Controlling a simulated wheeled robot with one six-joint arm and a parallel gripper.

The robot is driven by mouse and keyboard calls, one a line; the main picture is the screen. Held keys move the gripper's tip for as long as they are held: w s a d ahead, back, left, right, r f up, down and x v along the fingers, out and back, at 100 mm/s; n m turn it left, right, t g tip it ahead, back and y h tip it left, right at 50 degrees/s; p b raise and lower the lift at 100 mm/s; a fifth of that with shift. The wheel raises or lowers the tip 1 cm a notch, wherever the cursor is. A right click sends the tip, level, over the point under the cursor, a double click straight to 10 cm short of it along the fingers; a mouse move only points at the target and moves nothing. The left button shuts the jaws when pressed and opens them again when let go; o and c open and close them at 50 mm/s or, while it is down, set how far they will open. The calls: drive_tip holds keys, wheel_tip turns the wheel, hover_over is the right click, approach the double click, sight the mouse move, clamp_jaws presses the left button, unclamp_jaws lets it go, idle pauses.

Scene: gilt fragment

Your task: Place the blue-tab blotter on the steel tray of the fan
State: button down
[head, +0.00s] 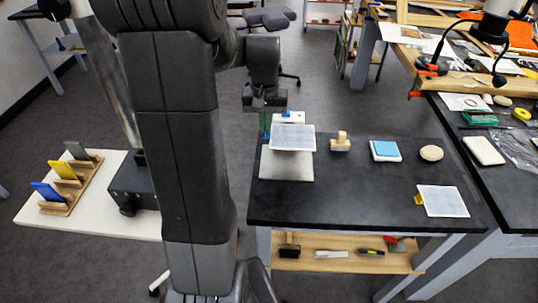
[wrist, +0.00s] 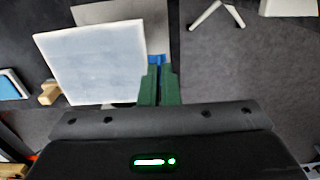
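The blue-tab blotter (head: 293,138) is a pale, nearly square sheet above the left end of the dark table. In the wrist view the blotter (wrist: 92,65) extends left of my gripper (wrist: 159,85). Its blue tab (wrist: 157,59) shows between the green fingertips, which look shut on it. A pale grey slab (head: 286,167) lies under and in front of the sheet. I cannot clearly pick out the fan or its steel tray.
A wooden block with a knob (head: 340,143), a blue-topped pad (head: 385,150), a round disc (head: 431,153) and a yellow-tab sheet (head: 443,202) lie rightward on the table. A wooden rack (head: 68,185) stands left on a white surface. Tools lie on the lower shelf (head: 290,264).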

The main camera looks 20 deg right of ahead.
wheel_tip(320, 180, down, 10)
idle(0.5)
drive_tip(key=shift+f, duration=0.1)
drive_tip(key=c, duration=1.7)
unclamp_jaws()
wheel_tip(320, 180, up, 12)
drive_tip(key=shift+r, duration=0.15)
